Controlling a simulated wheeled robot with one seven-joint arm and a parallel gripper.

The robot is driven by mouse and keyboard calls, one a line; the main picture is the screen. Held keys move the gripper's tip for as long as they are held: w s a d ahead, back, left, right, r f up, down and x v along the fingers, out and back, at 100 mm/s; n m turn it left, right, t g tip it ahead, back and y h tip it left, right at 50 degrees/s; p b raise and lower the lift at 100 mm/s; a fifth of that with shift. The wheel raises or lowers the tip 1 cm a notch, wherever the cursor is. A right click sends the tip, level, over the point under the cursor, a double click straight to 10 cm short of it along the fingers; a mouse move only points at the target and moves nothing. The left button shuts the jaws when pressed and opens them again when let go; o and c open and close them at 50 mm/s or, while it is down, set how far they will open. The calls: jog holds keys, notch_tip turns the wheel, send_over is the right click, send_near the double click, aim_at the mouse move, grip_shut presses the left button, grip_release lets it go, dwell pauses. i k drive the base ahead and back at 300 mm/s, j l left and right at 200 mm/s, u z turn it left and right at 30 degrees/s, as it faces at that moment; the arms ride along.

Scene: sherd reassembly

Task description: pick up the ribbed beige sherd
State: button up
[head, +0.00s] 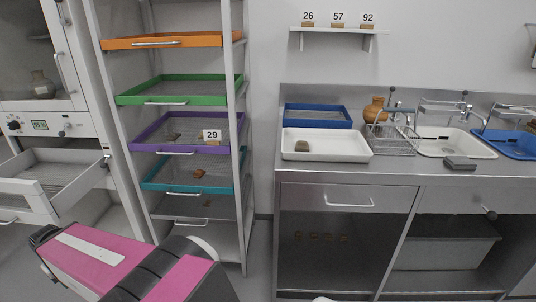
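No sherd can be made out clearly as the ribbed beige one. A small grey-beige piece (302,146) lies in the left part of the white tray (328,155) on the steel counter; it is too small to tell whether it is ribbed. Small brownish sherds also lie in the purple drawer (150,145) and the teal drawer (160,187) of the rack. Part of my pink and black arm shows at the lower left, apart from all of these. My gripper's fingers are not visible.
A blue tray (318,124) stands behind the white tray. A brown jug (374,110), a wire rack (397,140) and a sink basin (455,150) are to the right. A dark grey block (459,163) lies near the counter edge. An orange drawer (185,41) is above.

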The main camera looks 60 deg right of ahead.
aim_at(300, 145)
jog(key=j+z, duration=0.35)
jog(key=z, duration=0.15)
jog(key=j+z, duration=0.45)
jog(key=z, duration=1.95)
jog(key=k+j+z, duration=0.1)
jog(key=z, duration=0.25)
jog(key=k, duration=0.35)
jog(key=i, duration=0.5)
